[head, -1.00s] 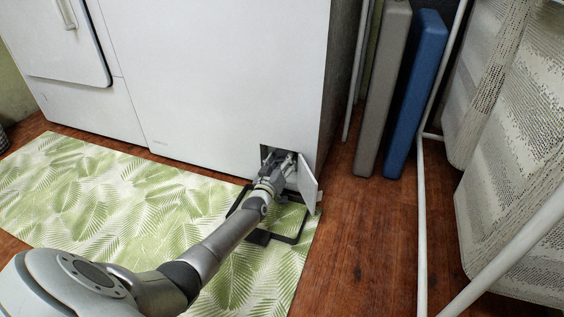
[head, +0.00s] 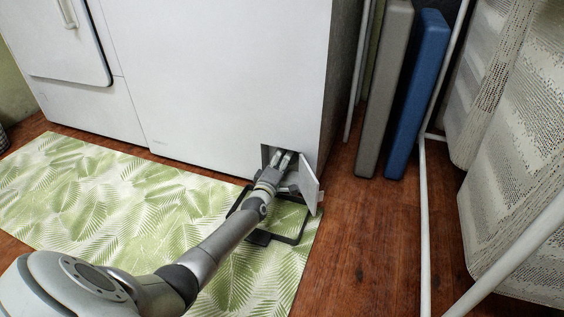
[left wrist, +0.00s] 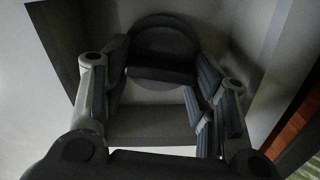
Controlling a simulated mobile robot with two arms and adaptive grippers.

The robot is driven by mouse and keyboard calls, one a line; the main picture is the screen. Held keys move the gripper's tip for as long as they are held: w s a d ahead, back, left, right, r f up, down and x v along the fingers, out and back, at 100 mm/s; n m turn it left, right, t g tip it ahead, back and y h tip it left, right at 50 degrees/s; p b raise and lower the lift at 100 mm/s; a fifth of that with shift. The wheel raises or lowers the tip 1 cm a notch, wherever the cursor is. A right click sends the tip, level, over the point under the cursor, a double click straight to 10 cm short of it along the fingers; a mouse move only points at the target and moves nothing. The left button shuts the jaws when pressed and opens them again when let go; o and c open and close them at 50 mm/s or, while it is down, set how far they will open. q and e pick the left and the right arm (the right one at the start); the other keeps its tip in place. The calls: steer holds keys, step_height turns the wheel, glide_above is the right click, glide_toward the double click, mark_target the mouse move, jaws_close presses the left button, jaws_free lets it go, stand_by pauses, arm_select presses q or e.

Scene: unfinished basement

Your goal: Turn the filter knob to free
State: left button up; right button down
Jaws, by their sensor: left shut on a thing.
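The filter knob (left wrist: 165,42) is a dark grey round dial with a raised grip bar, inside a small recess low on the white appliance (head: 235,70). My left gripper (head: 284,157) reaches into that recess in the head view and hides the knob there. In the left wrist view, the left gripper's fingers (left wrist: 163,75) stand on both sides of the knob's grip bar and are shut on it. The small hatch door (head: 309,184) hangs open to the right of the gripper. Any marking for "free" is not readable. My right gripper is not in view.
A black-framed object (head: 290,237) lies on the leaf-patterned mat (head: 95,195) beneath my arm. Grey (head: 385,90) and blue (head: 416,95) panels stand to the right. A white rack (head: 422,230) with hanging cloth is farther right. Wooden floor lies between.

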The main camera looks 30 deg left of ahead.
arm_select(q)
steer(key=shift+n, duration=1.2)
steer(key=shift+f+n, duration=0.1)
steer(key=shift+n, duration=0.2)
steer(key=o, duration=0.7)
steer(key=shift+o, duration=0.2)
steer(key=shift+s+d, duration=0.3)
steer(key=shift+s, duration=0.35)
steer(key=v, duration=0.6)
steer(key=shift+a, duration=0.15)
